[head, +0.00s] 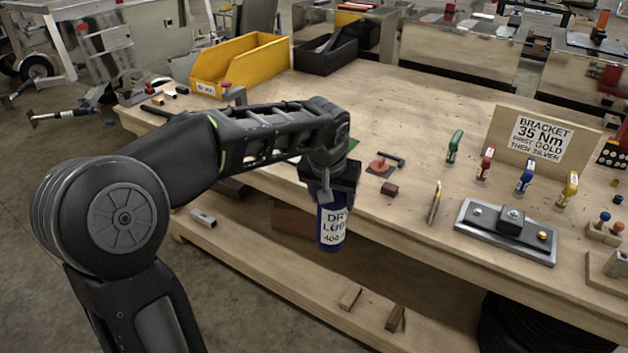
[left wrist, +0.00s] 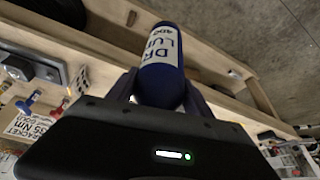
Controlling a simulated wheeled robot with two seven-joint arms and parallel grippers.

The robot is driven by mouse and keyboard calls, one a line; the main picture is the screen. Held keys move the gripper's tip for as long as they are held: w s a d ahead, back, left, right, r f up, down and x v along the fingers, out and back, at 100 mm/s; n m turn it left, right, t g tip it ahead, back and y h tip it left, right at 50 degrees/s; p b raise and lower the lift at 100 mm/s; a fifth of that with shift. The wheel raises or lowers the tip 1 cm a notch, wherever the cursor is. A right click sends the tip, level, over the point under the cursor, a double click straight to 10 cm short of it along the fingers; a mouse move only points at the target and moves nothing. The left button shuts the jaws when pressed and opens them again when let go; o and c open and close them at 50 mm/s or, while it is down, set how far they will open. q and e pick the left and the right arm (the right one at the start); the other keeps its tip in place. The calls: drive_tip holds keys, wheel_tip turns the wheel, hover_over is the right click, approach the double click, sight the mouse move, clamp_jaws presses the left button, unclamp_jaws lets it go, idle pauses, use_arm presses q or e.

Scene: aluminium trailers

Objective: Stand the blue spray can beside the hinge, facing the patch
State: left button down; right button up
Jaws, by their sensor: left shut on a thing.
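My left gripper (head: 328,192) is shut on the blue spray can (head: 332,226), which has a white label reading "DRY LUBE". The can hangs upright below the gripper, just off the near edge of the workbench (head: 430,120). It also shows in the left wrist view (left wrist: 162,62), between the two fingers (left wrist: 160,95). I cannot make out the hinge for certain. My right gripper is not in view.
A small brown block (head: 390,189) lies near the bench edge. A metal bracket plate (head: 505,232), several coloured upright tools and a sign (head: 541,138) stand at the right. A yellow bin (head: 240,66) and a black bin (head: 326,53) stand at the back. The bench middle is clear.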

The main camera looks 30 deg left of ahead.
use_arm(q)
drive_tip(key=d+f+m+h, duration=0.1)
drive_tip(key=d+f+m, duration=0.2)
drive_tip(key=d+f, duration=0.9)
drive_tip(key=shift+s+d, duration=0.2)
drive_tip(key=shift+d, duration=0.35)
